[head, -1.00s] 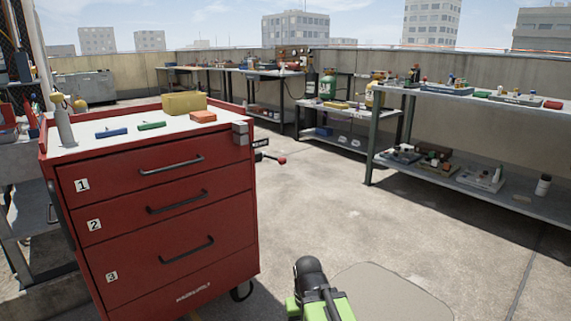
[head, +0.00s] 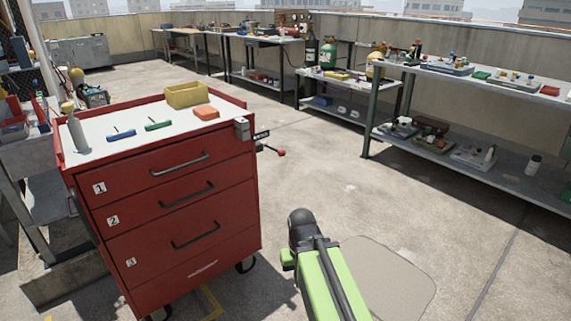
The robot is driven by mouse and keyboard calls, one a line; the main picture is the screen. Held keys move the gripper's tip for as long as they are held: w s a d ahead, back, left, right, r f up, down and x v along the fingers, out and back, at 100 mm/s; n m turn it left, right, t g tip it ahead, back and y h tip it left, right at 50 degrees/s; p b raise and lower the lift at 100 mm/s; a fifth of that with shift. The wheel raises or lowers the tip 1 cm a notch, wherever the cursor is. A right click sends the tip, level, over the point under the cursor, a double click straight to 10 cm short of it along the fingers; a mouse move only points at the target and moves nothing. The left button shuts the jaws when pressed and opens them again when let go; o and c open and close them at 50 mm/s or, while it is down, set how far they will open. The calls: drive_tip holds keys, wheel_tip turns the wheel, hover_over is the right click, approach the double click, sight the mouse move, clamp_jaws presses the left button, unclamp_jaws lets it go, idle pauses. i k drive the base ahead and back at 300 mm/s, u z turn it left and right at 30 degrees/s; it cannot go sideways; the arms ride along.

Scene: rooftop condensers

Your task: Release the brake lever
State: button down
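A red tool cart (head: 215,240) with numbered drawers stands at left. A lever with a red knob (head: 281,152) sticks out to the right from the cart's upper right side, below a small dark label plate (head: 261,134). I take it to be the brake lever. A grey block (head: 242,128) sits at the cart's top corner beside it. My green and black arm shows at bottom centre, in front and to the right of the cart, apart from the lever. My gripper's fingers are not visible.
The cart top holds a yellow bin (head: 187,95), an orange block (head: 206,113), blue and green tools, and a grey bottle (head: 76,130). A metal workbench (head: 470,185) stands at right. The concrete floor between cart and bench is clear.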

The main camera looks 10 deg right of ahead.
sight(281, 152)
drive_tip(key=u, duration=1.35)
drive_tip(key=i, duration=0.45)
drive_tip(key=z, duration=0.25)
